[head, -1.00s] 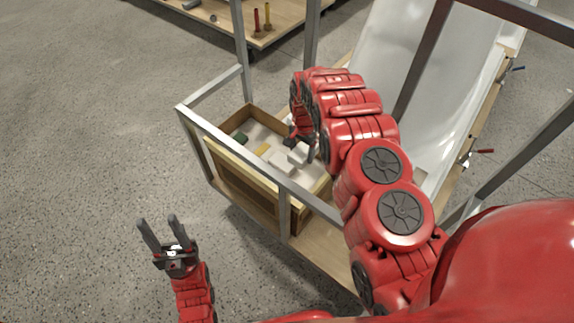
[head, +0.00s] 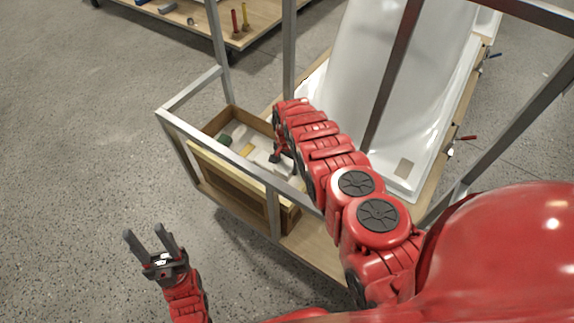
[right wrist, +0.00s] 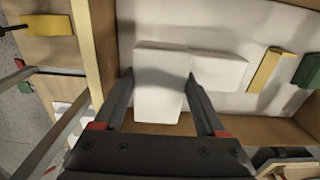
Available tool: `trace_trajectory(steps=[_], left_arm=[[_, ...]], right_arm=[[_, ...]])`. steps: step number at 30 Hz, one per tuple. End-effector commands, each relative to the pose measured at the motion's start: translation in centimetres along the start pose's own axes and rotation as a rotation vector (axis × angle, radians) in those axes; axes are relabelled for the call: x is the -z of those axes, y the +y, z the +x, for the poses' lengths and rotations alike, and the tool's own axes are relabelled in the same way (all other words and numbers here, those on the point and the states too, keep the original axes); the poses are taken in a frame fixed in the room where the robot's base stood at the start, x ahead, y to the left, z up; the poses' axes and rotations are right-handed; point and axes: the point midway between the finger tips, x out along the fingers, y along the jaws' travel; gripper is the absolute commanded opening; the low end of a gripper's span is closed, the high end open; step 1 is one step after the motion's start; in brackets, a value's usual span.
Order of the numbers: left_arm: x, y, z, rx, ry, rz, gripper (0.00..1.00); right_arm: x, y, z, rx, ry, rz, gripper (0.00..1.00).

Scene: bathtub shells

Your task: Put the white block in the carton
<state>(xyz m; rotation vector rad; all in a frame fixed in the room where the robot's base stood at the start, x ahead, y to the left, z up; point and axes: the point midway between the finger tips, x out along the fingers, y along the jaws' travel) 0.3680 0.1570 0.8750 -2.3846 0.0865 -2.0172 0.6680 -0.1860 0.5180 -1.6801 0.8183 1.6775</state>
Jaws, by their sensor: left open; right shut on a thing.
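The carton (head: 252,119) is an open brown box with a pale floor, standing on the cart in the head view; its brown wall (right wrist: 104,45) shows in the right wrist view. My right gripper (head: 277,158) reaches down into it. In the right wrist view the right gripper (right wrist: 160,80) is shut on a white block (right wrist: 160,62), with a finger on each side. A second white block (right wrist: 219,72) lies beside it, just right of the right finger. I cannot tell whether the held block touches the floor. My left gripper (head: 150,245) is open and empty, off to the left.
A yellow block (right wrist: 267,68) and a green block (right wrist: 307,71) lie further right in the carton. Grey metal frame bars (head: 272,212) surround the cart's near side. A white tub shell (head: 405,110) stands behind my right arm. Another table (head: 190,27) is at the back.

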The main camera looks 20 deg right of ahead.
Motion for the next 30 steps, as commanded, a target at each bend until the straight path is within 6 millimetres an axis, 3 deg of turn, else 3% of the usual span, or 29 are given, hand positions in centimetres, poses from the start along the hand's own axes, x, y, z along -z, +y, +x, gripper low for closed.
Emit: trace_trajectory(steps=[16,17,18,21,30], left_arm=[[-0.2,0.1,-1.0,0.000,0.000,0.000,0.50],[-0.2,0.1,-1.0,0.000,0.000,0.000,0.50],[-0.2,0.1,-1.0,0.000,0.000,0.000,0.50],[-0.2,0.1,-1.0,0.000,0.000,0.000,0.50],[-0.1,0.0,-0.5,0.000,0.000,0.000,0.50]], right_arm=[[0.0,0.0,1.2,-0.001,0.000,0.000,0.22],[0.0,0.0,1.2,0.000,0.000,0.000,0.79],[0.0,0.0,1.2,-0.001,0.000,0.000,0.86],[0.0,0.0,1.2,-0.001,0.000,0.000,1.00],[0.0,0.0,0.6,-0.001,0.000,0.000,1.00]])
